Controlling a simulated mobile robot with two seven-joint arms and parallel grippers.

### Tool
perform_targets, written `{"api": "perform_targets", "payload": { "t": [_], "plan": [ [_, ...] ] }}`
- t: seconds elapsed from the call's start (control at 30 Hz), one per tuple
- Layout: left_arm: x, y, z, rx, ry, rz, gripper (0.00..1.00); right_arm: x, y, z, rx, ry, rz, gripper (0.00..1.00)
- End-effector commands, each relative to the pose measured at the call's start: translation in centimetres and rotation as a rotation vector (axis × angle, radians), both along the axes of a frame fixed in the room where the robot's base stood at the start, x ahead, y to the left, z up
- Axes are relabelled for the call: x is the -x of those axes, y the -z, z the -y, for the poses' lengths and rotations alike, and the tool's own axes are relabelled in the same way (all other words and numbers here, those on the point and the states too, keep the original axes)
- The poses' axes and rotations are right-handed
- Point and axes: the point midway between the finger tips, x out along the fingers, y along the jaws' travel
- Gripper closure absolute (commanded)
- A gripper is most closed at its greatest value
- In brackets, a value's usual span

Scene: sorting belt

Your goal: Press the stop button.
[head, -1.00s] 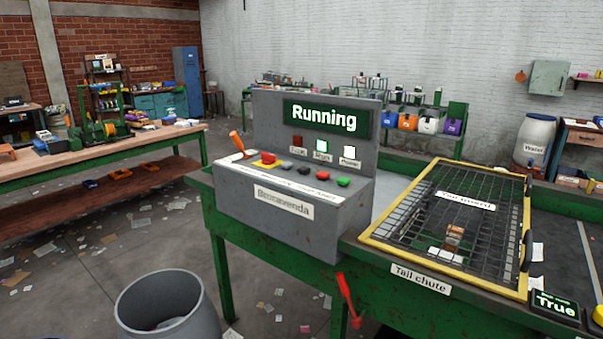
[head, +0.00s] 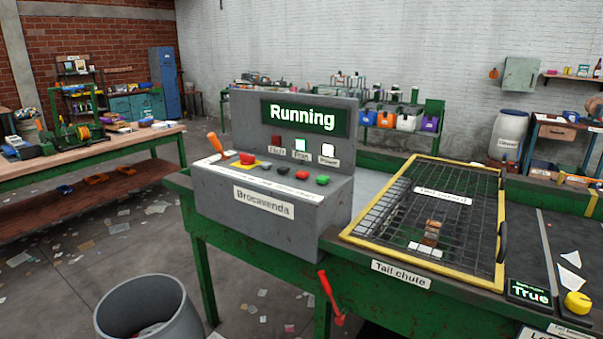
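A grey control box (head: 275,210) labelled "Brocavenda" stands on a green bench. Its sloped face carries a red mushroom button (head: 247,158) on a yellow plate, dark buttons (head: 284,171), a smaller red button (head: 302,174) and a green button (head: 322,180). The button labels are too small to read, so I cannot tell which is marked stop. The display (head: 303,117) above reads "Running". Of the three lamps below it, the middle and right are lit white and the left is dark red. Neither of my grippers shows.
An orange-handled lever (head: 215,143) rises at the box's left end. A yellow-framed mesh guard (head: 494,240) covers the tail chute on the right. A red handle (head: 330,298) hangs at the bench front. A grey bin (head: 150,308) stands on the littered floor at lower left.

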Motion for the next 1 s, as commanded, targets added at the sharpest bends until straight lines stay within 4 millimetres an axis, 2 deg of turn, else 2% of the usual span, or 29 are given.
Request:
{"api": "perform_targets", "payload": {
  "t": [0.03,0.2,1.0],
  "plan": [
    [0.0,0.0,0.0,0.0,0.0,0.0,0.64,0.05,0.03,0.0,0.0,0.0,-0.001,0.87],
    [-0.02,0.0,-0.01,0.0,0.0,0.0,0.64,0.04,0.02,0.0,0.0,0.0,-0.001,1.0],
    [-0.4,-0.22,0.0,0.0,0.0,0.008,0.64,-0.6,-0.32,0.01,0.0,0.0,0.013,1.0]
  ]
}}
